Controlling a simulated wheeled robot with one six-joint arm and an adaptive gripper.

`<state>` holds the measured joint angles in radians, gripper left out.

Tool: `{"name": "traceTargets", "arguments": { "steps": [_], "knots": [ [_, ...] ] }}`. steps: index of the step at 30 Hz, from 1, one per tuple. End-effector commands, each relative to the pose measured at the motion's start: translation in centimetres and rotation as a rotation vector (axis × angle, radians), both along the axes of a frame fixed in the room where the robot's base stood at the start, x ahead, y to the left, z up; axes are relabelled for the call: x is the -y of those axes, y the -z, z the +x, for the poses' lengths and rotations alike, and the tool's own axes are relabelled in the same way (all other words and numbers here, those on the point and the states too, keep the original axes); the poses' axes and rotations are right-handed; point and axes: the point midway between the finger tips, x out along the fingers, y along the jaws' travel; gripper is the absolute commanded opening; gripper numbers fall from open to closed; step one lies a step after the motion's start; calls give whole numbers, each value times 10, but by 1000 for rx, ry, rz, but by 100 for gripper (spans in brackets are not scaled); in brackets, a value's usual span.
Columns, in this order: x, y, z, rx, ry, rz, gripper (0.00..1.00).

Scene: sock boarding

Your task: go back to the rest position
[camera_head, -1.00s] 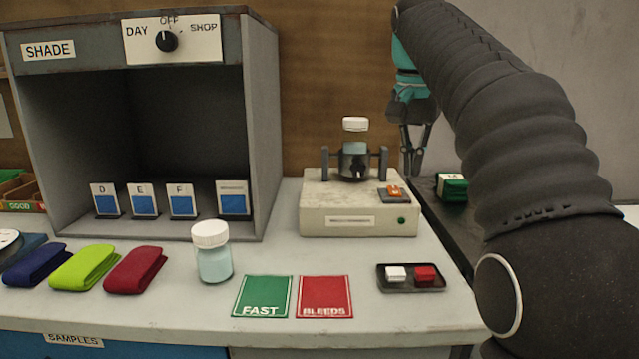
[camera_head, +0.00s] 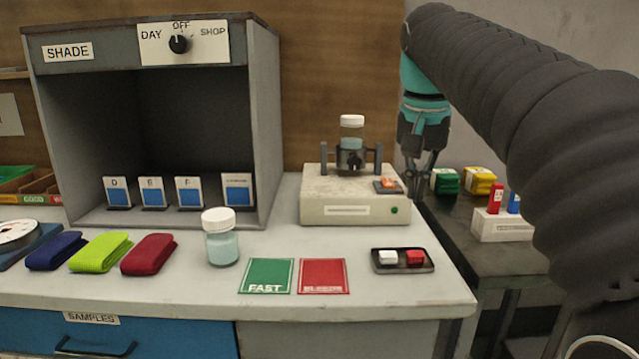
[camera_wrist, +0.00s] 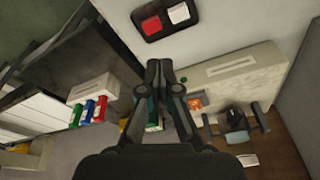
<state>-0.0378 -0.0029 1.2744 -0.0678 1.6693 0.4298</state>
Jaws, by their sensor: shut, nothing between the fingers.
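My gripper (camera_head: 424,180) hangs pointing down at the right of the white machine (camera_head: 354,207), in front of the back wall. It also shows in the wrist view (camera_wrist: 163,68), where its fingers are together with nothing between them. The arm comes in from the right side of the head view and covers part of the side table. The machine holds a white-capped jar (camera_head: 351,130) in a dark clamp between two posts.
A shade cabinet (camera_head: 262,110) stands at the left. The side table holds green (camera_head: 446,181) and yellow (camera_head: 479,180) blocks and a white holder (camera_head: 500,227).

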Motion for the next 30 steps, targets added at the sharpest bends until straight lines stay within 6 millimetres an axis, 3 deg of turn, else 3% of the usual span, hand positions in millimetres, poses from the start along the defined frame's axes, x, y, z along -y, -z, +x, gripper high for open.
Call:
{"name": "traceTargets", "arguments": {
  "steps": [5, 11, 21, 27, 30],
  "knots": [
    [2, 24, -33, 43, -68, -5, 0],
    [2, 70, -80, 108, -168, -18, 0],
    [1, 176, -162, 217, -321, -52, 0],
    [1, 226, -194, 260, -378, -73, 0],
    [2, 239, -201, 270, -391, -79, 0]
  ]
}}
